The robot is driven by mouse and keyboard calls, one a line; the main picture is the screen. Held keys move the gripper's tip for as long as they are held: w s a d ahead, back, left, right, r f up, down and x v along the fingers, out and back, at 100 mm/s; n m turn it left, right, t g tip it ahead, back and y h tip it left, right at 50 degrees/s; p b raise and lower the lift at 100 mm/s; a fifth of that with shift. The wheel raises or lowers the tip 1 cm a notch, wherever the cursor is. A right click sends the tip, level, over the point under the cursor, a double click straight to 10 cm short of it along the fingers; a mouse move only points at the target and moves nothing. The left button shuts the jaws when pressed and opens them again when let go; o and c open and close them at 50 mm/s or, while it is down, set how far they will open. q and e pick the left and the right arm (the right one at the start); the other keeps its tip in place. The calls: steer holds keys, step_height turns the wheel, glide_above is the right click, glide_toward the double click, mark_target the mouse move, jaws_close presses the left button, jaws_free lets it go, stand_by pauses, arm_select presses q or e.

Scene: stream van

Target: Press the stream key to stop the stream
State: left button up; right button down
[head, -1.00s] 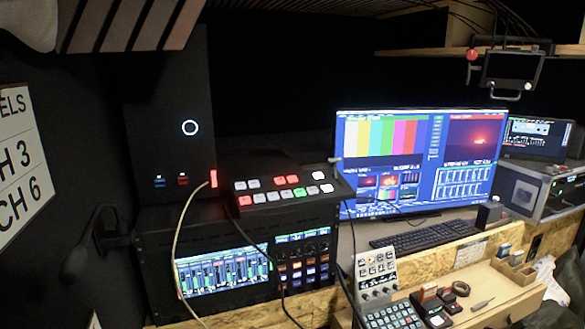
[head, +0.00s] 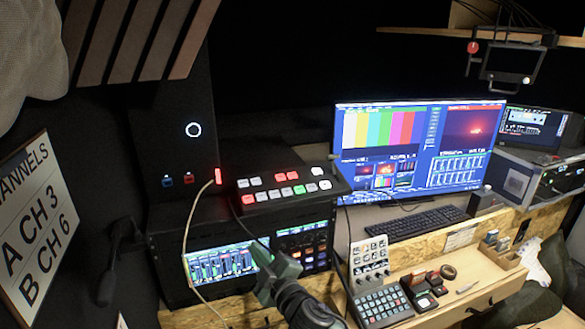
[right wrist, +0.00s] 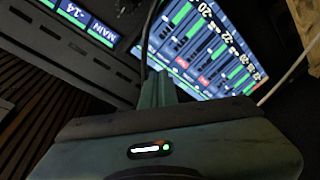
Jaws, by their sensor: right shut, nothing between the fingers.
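I cannot tell which key is the stream key. A black switcher panel (head: 240,210) with white, red and green lit buttons sits on top of the equipment rack. A white button panel (head: 369,262) and a dark keypad (head: 384,306) stand on the desk at the lower middle. My right gripper (head: 257,247) is shut and empty, in front of the rack's lit screen (head: 208,267). Its closed fingers (right wrist: 157,88) also show in the right wrist view, with the lit level-meter screen (right wrist: 205,45) behind them. My left gripper is not in view.
A monitor (head: 415,145) and a keyboard (head: 415,225) stand behind the desk panels. A pale cable (head: 186,235) and dark cables hang across the rack front. An open wooden drawer (head: 485,290) juts out at the lower right.

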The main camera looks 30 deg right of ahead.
steer(key=w+a+r+n+t+y+p, duration=0.15)
steer(key=r+n+y, duration=0.3)
steer(key=r, duration=0.45)
steer(key=w+a+r+n+t+y, duration=0.1)
steer(key=a+r+n+t+y, duration=0.3)
steer(key=r, duration=0.6)
step_height(320, 180, up, 6)
steer(key=n+g+h, duration=0.5)
steer(key=n+g, duration=0.8)
steer(key=n, duration=0.1)
glide_above(292, 176)
steer(key=s, duration=0.3)
steer(key=shift+s+d+f+t, duration=0.1)
steer(key=shift+s+f+t, duration=0.05)
steer(key=shift+s+t, duration=0.1)
steer(key=f+b, duration=0.1)
steer(key=f, duration=0.1)
steer(key=w+f+b, duration=0.1)
steer(key=f+b, duration=0.1)
steer(key=f, duration=0.1)
steer(key=w+f+b, duration=0.1)
steer(key=f+b, duration=0.1)
steer(key=f, duration=0.1)
steer(key=shift+d, duration=0.2)
steer(key=shift+f, duration=0.3)
